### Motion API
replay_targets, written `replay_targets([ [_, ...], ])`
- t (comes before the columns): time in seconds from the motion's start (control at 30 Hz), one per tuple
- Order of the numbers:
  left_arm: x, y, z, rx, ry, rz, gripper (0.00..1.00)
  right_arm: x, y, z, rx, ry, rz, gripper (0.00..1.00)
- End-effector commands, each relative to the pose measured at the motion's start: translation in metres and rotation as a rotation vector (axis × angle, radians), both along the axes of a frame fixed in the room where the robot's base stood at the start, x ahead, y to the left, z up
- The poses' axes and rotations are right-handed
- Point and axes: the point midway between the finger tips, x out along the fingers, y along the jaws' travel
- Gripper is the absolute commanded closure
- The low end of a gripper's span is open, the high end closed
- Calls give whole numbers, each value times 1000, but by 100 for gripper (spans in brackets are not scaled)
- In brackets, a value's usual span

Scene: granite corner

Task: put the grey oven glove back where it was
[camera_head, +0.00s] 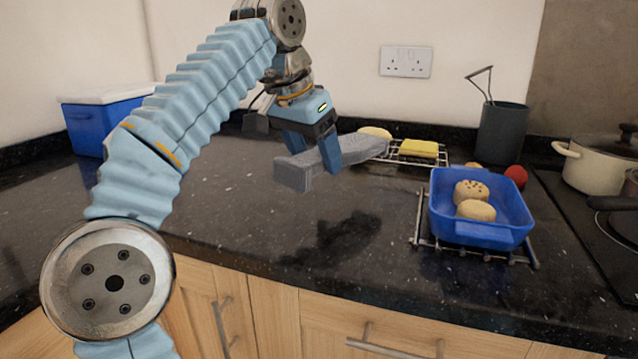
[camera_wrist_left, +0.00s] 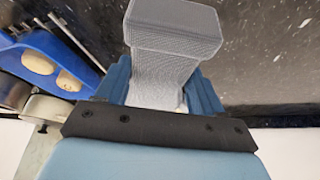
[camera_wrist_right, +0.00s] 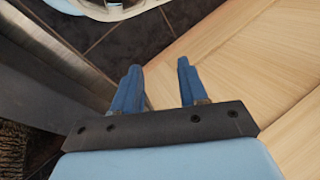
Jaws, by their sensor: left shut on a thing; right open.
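The grey oven glove (camera_head: 350,151) is a long fabric piece with a thicker cuff at its left end. My left gripper (camera_head: 318,160) is shut on it and holds it above the dark counter, with a shadow below. In the left wrist view the glove (camera_wrist_left: 172,50) lies between the fingers of my left gripper (camera_wrist_left: 165,95), its cuff outward. My right gripper (camera_wrist_right: 157,85) is open and empty in the right wrist view, near wooden cupboard fronts. It is not visible in the head view.
A blue dish (camera_head: 470,233) with two bread rolls stands on a wire rack (camera_head: 419,240). Behind are a yellow sponge (camera_head: 418,148) on another rack, a dark utensil pot (camera_head: 502,133) and a red ball (camera_head: 515,175). A cream pan (camera_head: 595,165) stands right, a blue cool box (camera_head: 88,125) left. The front-middle counter (camera_head: 300,255) is clear.

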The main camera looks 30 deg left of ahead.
Motion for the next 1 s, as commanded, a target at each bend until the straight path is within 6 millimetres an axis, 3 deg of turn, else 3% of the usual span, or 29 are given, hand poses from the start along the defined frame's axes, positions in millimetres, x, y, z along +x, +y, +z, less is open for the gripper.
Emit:
replay_targets([
  [0.1,13,8,-19,0,1,2,69,0,0,0,0,0,0,57],
  [0.37,29,17,-42,0,0,1,69,0,0,0,0,0,0,57],
  [0.53,28,17,-65,-1,-1,1,69,0,0,0,0,0,0,57],
  [0.93,29,16,-73,0,-3,0,69,0,0,-2,0,0,0,57],
  [0.97,29,16,-73,0,-2,0,29,0,0,-1,0,0,0,57],
  [1.0,29,16,-72,0,-2,0,23,0,0,-1,0,-1,0,57],
])
